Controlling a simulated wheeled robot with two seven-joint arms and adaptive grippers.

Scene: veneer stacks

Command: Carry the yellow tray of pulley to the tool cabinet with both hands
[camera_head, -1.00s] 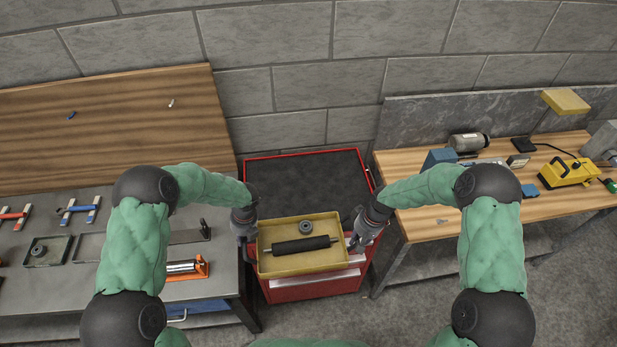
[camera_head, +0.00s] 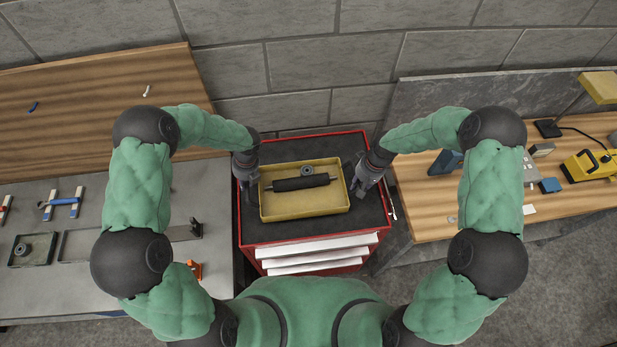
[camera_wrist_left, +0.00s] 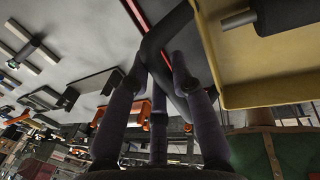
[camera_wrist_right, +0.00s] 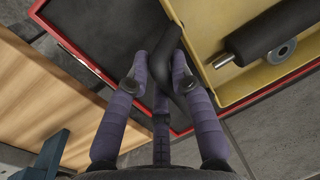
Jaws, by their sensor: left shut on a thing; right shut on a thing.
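The yellow tray (camera_head: 305,209) is over the black top of the red tool cabinet (camera_head: 315,239); I cannot tell whether it touches the top. A dark roller (camera_head: 300,183) and a grey pulley (camera_head: 307,170) lie in it. My left gripper (camera_head: 247,172) is at the tray's left end, shut on its black handle, which the left wrist view (camera_wrist_left: 165,50) shows. My right gripper (camera_head: 362,180) is at the right end, shut on the other black handle, seen in the right wrist view (camera_wrist_right: 165,65). The tray looks level.
A grey workbench (camera_head: 120,270) with small trays and clamps stands left of the cabinet. A wooden bench (camera_head: 430,205) with a yellow device (camera_head: 590,165) stands to the right. A block wall (camera_head: 300,65) is behind. Bare cabinet top shows around the tray.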

